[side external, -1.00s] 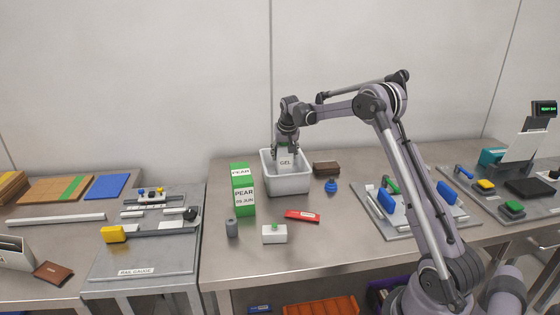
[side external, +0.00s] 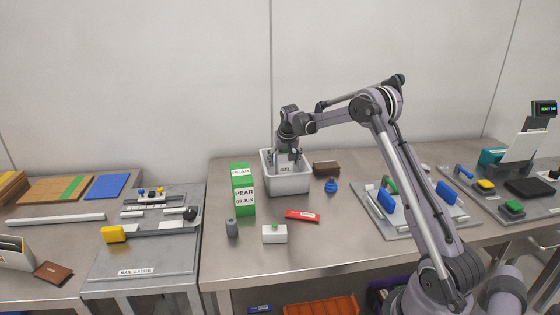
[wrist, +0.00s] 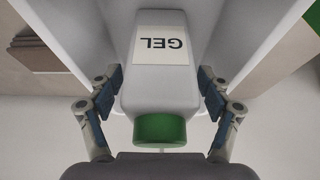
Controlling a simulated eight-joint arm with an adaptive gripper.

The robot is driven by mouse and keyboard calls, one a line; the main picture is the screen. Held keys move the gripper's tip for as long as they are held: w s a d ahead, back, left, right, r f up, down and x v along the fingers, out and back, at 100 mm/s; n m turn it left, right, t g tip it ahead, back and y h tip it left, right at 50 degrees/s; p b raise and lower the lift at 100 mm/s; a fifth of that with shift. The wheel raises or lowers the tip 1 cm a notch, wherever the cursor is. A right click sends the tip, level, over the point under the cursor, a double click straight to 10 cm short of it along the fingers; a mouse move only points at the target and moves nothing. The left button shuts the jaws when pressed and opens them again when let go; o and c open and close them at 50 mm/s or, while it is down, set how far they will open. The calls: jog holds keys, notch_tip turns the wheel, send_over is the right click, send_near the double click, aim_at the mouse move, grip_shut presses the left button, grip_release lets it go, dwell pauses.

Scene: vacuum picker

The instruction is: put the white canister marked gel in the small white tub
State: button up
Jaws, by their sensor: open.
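The white canister marked GEL (side external: 285,169) is inside the small white tub (side external: 291,186), its label facing the side camera. In the wrist view the canister (wrist: 165,85) shows its green cap (wrist: 160,130) toward my gripper, and the tub's pale walls (wrist: 85,35) lie around it. My gripper (side external: 287,157) is down at the tub's mouth, around the canister's upper part. In the wrist view my gripper's fingers (wrist: 160,88) are open, one on each side of the canister, with narrow gaps visible. The canister's base is hidden.
A green PEAR carton (side external: 243,190) stands close left of the tub. A brown block (side external: 326,168) and a blue knob (side external: 331,185) are to its right. In front lie a red packet (side external: 302,216), a white box with a green button (side external: 275,234) and a grey cylinder (side external: 232,228).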

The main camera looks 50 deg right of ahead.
jog(key=v, duration=1.2)
jog(key=s+a+r+n+t, duration=0.15)
jog(key=s+a+r, duration=0.25)
jog(key=a, duration=0.6)
jog(key=s+a+f+n+t+y, duration=0.1)
jog(key=s+a+f+n, duration=0.1)
jog(key=s+a, duration=0.8)
jog(key=s+a+f+n+t+y, duration=0.1)
jog(key=s+a+n, duration=0.4)
jog(key=s+a, duration=0.5)
notch_tip(320, 180, down, 2)
jog(key=shift+a+f+y, duration=0.1)
jog(key=shift+a+y, duration=0.5)
jog(key=shift+a, duration=0.25)
